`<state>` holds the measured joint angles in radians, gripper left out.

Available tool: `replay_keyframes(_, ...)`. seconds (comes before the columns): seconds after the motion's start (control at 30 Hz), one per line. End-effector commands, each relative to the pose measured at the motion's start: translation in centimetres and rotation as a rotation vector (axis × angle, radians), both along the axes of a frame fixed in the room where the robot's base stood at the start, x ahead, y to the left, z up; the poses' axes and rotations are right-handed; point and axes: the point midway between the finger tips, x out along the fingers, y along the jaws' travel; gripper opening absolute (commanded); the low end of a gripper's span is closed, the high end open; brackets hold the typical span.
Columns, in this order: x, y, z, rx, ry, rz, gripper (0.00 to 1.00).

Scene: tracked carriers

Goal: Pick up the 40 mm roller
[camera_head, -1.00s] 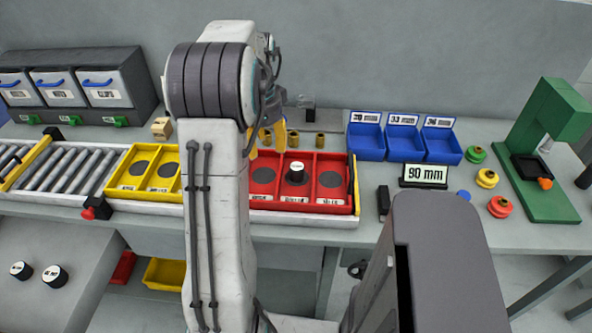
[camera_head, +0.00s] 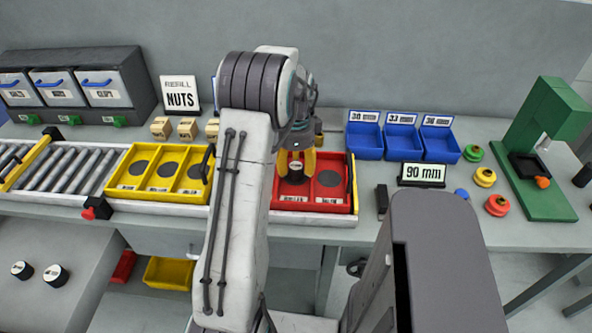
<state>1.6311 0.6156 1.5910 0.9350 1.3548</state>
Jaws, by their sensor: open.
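A black roller with a white labelled top (camera_head: 296,172) stands upright in the middle compartment of the red tray (camera_head: 332,208); its label is too small to read. My gripper (camera_head: 297,163) is open above this roller, with yellow fingers to its left and right. I cannot tell whether they touch it. Two more black cylinders with white tops, one smaller (camera_head: 21,270) and one larger (camera_head: 55,276), stand on the grey surface at lower left. Their labels are also unreadable. My arm hides the left part of the red tray.
A yellow tray (camera_head: 165,198) and roller conveyor (camera_head: 77,168) lie left of my arm. Blue bins (camera_head: 403,142), a "90 mm" sign (camera_head: 423,174) and a green press (camera_head: 545,150) stand to the right. A "NUTS" sign (camera_head: 180,96) stands behind.

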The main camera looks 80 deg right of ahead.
Motion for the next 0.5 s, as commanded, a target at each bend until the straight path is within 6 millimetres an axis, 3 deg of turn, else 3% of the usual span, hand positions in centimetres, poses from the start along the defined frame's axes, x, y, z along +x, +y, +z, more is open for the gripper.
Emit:
replay_keyframes(0.4,0.04,0.01,-0.87,0.0,0.0,0.001,0.53)
replay_keyframes(0.5,0.04,0.01,-0.85,0.0,0.0,0.001,0.44)
